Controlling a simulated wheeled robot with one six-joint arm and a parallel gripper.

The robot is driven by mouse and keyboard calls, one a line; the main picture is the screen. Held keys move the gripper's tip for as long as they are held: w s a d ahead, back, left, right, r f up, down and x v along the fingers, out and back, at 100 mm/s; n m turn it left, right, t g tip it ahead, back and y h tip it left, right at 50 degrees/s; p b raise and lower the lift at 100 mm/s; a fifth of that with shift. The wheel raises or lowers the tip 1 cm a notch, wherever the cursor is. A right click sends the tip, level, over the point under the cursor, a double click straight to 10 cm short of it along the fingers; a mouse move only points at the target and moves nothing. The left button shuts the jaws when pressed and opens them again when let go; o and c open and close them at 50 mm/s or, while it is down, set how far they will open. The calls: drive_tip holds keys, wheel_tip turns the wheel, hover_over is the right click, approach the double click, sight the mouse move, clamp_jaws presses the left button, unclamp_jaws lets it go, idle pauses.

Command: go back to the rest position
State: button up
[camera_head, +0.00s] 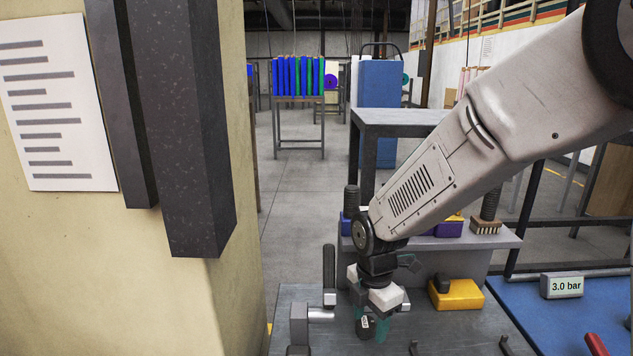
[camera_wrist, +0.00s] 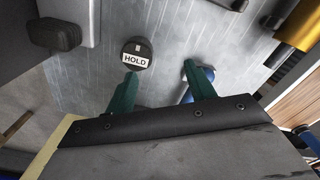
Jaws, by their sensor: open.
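My gripper (camera_wrist: 156,83) is open, with two green fingers pointing at the grey metal surface (camera_wrist: 90,85). Nothing is between the fingers. A round black knob with a white HOLD label (camera_wrist: 136,55) lies just beyond the left fingertip in the wrist view. A blue item (camera_wrist: 203,74) is partly hidden behind the right finger. In the head view my gripper (camera_head: 370,326) is low over the grey worktop (camera_head: 450,333), and the HOLD knob (camera_head: 365,326) shows by its fingers. I cannot tell whether a finger touches the knob.
A grey clamp with a black handle (camera_head: 322,312) stands left of my gripper. A yellow block (camera_head: 456,295) lies to the right. Behind is a raised shelf (camera_head: 507,238) with brushes and boxes. A pillar stands left.

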drive_tip(key=shift+s, duration=0.3)
drive_tip(key=shift+d+r+m, duration=0.3)
drive_tip(key=shift+d+r, duration=0.05)
drive_tip(key=shift+d, duration=0.2)
drive_tip(key=shift+s+a+r, duration=0.1)
drive_tip(key=shift+s+r, duration=0.15)
drive_tip(key=shift+s+r+m, duration=0.1)
drive_tip(key=shift+r+m, duration=0.15)
drive_tip(key=shift+m, duration=0.05)
drive_tip(key=s+d+r+m, duration=0.7)
drive_tip(key=s+m, duration=0.4)
drive_tip(key=s+d+r+m+t, duration=0.1)
drive_tip(key=s+d+r+m, duration=0.7)
drive_tip(key=s+m, duration=0.4)
